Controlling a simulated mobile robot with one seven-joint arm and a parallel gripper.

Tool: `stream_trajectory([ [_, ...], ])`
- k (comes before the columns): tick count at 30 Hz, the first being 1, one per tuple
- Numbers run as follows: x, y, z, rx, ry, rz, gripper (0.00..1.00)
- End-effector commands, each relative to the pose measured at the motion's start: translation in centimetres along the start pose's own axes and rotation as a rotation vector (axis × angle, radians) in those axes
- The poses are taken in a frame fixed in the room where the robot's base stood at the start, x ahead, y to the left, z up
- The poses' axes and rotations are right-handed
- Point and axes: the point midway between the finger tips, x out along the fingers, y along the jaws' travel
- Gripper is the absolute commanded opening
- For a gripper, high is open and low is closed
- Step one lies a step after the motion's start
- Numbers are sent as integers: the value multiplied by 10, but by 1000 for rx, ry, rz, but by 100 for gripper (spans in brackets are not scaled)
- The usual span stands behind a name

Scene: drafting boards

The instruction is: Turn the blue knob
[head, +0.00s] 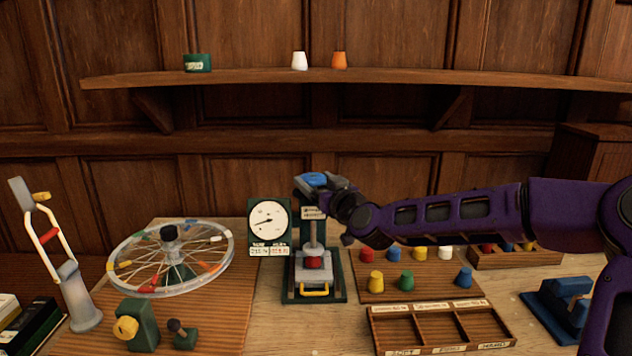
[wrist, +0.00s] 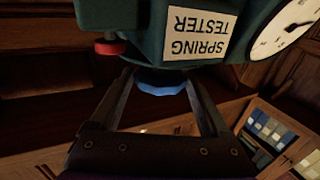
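The spring tester (head: 313,212) stands on the bench, a grey column on a dark green base with a lettered head. In the wrist view its green housing (wrist: 150,20) and upside-down label show at the top. The blue knob (wrist: 162,88) shows just below the housing in that picture, between the two fingers of my gripper (wrist: 161,80). The fingers are apart, one on each side of the knob and close to it; contact is not clear. In the head view my gripper (head: 318,184) is at the top of the tester, where a blue part shows.
A round dial gauge (head: 267,218) stands left of the tester. A spoked wheel (head: 172,260) is further left. Several coloured knobs on a board (head: 385,292) and a compartment tray (head: 440,328) lie to the right, under my arm. A red-capped part (wrist: 110,48) is beside the left finger.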

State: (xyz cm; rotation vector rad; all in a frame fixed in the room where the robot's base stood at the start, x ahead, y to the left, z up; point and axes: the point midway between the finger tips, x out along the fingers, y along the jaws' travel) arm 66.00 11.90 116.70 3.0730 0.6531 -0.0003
Motion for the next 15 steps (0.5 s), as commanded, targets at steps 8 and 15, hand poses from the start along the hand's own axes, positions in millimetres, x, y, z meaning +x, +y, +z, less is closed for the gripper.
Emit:
stream_trajectory([
  [8, 0, 0, 0, 0, 0, 0, 28],
  [15, 0, -1, 0, -2, 0, 7, 22],
])
